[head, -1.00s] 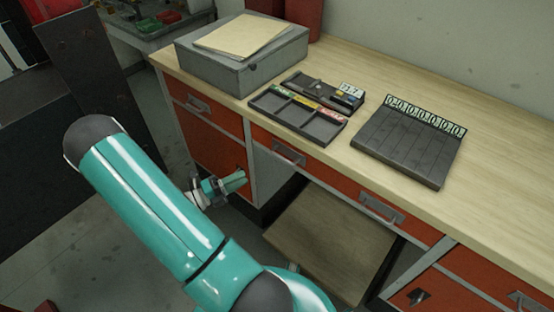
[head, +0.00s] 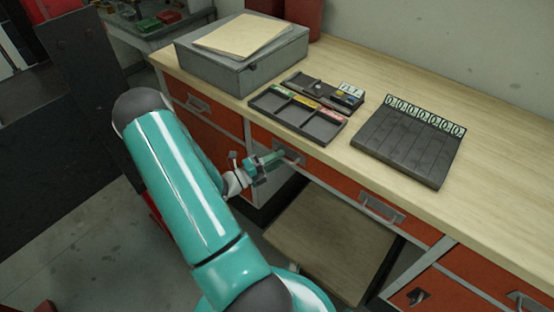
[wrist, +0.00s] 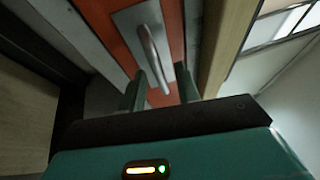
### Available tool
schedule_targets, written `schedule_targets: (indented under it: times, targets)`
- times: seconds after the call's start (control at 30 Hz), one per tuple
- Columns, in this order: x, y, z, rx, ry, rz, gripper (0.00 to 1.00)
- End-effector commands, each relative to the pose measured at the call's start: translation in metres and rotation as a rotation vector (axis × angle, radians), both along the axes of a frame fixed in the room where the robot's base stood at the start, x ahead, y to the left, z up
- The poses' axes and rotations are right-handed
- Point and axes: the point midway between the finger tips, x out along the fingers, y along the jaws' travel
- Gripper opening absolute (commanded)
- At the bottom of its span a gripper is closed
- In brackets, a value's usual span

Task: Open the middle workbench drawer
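The middle drawer (head: 340,182) is a wide orange front under the benchtop, with two grey metal handles, and it looks closed. My gripper (head: 282,157) is at its left handle (head: 292,155). In the wrist view the drawer front (wrist: 122,45) carries a grey plate with a bar handle (wrist: 153,60). My gripper (wrist: 163,85) is open there, its two green fingers apart with the lower end of the bar between them. Whether the fingers touch the bar cannot be told. The right handle (head: 381,208) is free.
The wooden benchtop (head: 480,130) holds a grey box (head: 240,60), divided trays (head: 305,115) and a dark panel with numbered tags (head: 410,140). An orange drawer (head: 205,106) lies to the left. A wooden stool (head: 330,240) stands below the middle drawer.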

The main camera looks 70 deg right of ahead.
Motion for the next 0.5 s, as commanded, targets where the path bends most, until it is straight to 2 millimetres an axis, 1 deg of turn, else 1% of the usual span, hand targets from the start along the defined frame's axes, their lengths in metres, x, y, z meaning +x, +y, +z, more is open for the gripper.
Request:
schedule_targets:
  times: [0.27,0.37,0.43,0.5]
  targets:
    - [-0.0014,-0.0014,0.0003,0.0,0.0,0.0,0.32]
    - [-0.0014,-0.0013,0.0003,-0.001,-0.001,0.0,0.15]
    - [-0.0013,-0.0012,0.0003,-0.001,-0.001,0.0,0.01]
    - [-0.0013,-0.0012,0.0004,-0.001,-0.001,0.0,0.0]
